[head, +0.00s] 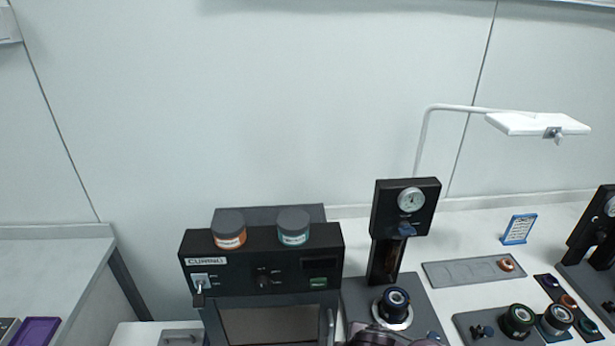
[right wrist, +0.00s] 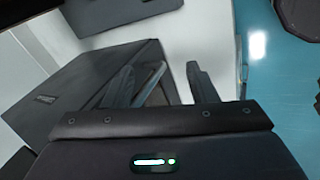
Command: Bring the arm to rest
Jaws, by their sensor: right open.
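My right gripper (right wrist: 168,82) shows in the right wrist view with its two dark fingers apart and nothing seen between them. Behind the fingers is a dark grey box-like surface (right wrist: 70,95) with a small pale label. A blue-green surface (right wrist: 275,90) lies to the right of the fingers. In the head view neither gripper can be made out. My left gripper is in no frame.
In the head view a black curing unit (head: 261,247) carries an orange-banded jar (head: 229,236) and a teal-banded jar (head: 293,233). A black gauge stand (head: 388,258) is beside it. A white lamp (head: 540,123) overhangs the right table, where several lens mounts sit.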

